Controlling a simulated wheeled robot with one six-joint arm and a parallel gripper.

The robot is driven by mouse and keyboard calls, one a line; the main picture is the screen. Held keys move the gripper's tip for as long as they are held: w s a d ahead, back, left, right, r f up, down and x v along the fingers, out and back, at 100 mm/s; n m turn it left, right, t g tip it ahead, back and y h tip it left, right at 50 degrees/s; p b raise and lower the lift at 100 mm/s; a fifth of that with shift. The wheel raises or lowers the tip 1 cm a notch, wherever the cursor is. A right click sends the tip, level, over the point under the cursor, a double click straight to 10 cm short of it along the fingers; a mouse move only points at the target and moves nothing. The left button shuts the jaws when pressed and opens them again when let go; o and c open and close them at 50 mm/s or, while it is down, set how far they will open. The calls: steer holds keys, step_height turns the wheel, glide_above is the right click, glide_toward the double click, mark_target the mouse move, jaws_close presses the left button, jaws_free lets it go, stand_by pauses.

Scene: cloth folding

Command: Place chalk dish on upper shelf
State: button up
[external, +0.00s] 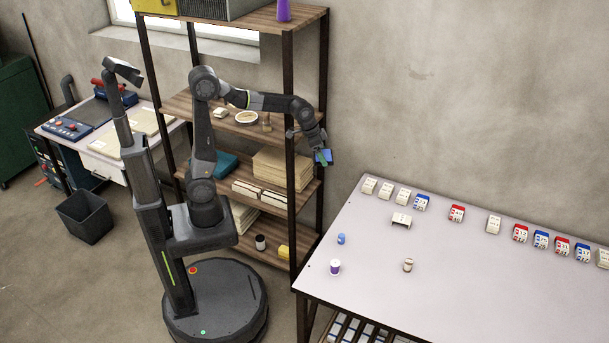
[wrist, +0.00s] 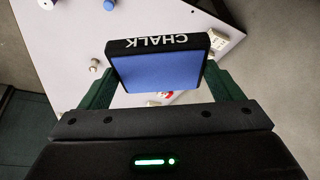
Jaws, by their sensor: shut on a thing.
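The chalk dish (wrist: 158,68) is a small square dish with a blue face and a black rim marked CHALK. It shows between the green fingers in the wrist view and as a small blue thing (external: 325,156) in the external view. My gripper (external: 322,159) is shut on it and holds it in the air, beside the right front post of the shelf unit and near the table's left corner. The shelf unit has several wooden shelves; a shelf at my arm's height (external: 178,104) holds a plate and small items, and the top shelf (external: 262,20) is partly cut off.
The grey table (external: 450,275) carries a row of small blocks along its back edge, plus a purple-and-white cup (external: 335,267), a blue item (external: 341,239) and a small jar (external: 408,265). The shelf's dark post (external: 289,100) stands close to my forearm. A purple cone (external: 283,10) stands on the top shelf.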

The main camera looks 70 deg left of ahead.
steer(key=s+a+r+n+y+p, duration=0.1)
steer(key=s+a+r, duration=0.15)
steer(key=s, duration=0.45)
steer(key=s+a+r+n+p, duration=0.1)
steer(key=s+a+n, duration=0.1)
steer(key=s+a, duration=0.35)
steer(key=s+a+r+n+y+p, duration=0.2)
steer(key=s+a+r+n+p, duration=0.3)
steer(key=a, duration=0.6)
steer(key=w+a+n+g+y+b, duration=0.1)
steer(key=w+a+n+b, duration=0.15)
steer(key=w+a, duration=0.6)
steer(key=w+a+n+b, duration=0.2)
steer(key=w+a+b, duration=0.25)
steer(key=a, duration=0.75)
steer(key=f, duration=0.5)
steer(key=f+p, duration=0.1)
steer(key=f, duration=0.3)
steer(key=shift+w+f, duration=0.2)
steer(key=shift+f, duration=0.2)
steer(key=shift+f, duration=0.2)
steer(key=o, duration=1)
steer(key=shift+c, duration=0.2)
steer(key=v, duration=1.2)
steer(key=shift+d+r, duration=0.15)
